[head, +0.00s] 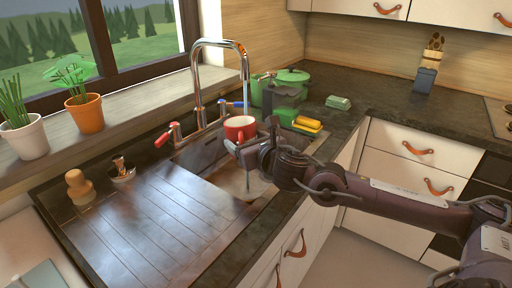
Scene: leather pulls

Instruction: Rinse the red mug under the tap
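The red mug (240,128) is upright at the sink, below the mouth of the tall chrome tap (197,75). A thin pale line runs down from the spout towards the mug, and another shows below it; they look like water. My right gripper (238,147) is at the mug's lower front side and appears shut on it, though the contact is partly hidden by the gripper itself. The sink basin (232,180) lies beneath, partly covered by my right arm. A red-handled valve (168,136) and a blue-handled valve (234,105) flank the tap. My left gripper is not in view.
The ribbed drainboard (165,225) left of the sink is clear, with a wooden-knobbed brush (79,186) and a strainer plug (122,170) at its back.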

